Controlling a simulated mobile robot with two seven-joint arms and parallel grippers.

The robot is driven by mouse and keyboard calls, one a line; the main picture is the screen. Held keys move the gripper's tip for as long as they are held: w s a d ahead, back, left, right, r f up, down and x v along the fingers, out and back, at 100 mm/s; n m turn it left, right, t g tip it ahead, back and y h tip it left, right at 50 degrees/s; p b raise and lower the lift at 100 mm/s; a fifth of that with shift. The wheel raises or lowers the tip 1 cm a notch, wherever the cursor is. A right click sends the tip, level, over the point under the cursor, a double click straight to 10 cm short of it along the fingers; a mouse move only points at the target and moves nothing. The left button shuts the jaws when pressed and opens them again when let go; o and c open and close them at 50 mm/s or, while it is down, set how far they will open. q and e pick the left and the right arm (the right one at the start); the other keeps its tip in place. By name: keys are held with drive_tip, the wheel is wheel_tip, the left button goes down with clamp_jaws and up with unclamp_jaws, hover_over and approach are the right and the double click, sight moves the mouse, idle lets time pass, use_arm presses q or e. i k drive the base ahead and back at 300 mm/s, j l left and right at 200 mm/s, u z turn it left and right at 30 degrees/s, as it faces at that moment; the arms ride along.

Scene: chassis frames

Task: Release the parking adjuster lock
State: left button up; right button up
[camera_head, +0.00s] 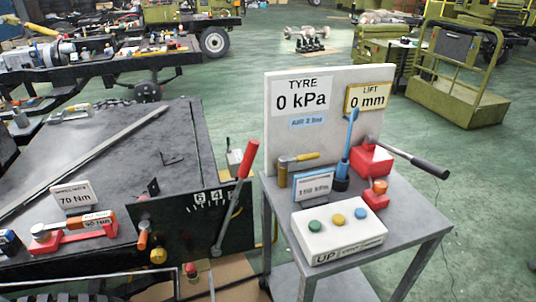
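A dark panel (195,240) stands upright at the right end of the black bench. A long lever with a red handle (247,160) rises at the panel's right side and leans to the right. Near the panel's left edge are an orange-handled part (142,234) and, below it, a yellow round knob (158,256). A number scale (208,197) with white tick marks sits near the panel's top. No label names the parking adjuster lock, so I cannot tell which part it is. Neither of my grippers is in view.
A grey cart (420,228) at the right holds a white button box (340,232), a red tool with a black handle (372,157) and a gauge board reading 0 kPa. A red torque tool (75,240) lies on the bench.

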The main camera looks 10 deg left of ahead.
sight(145, 227)
drive_tip(key=u, duration=1.5)
drive_tip(key=i+z, duration=0.2)
drive_tip(key=z, duration=0.2)
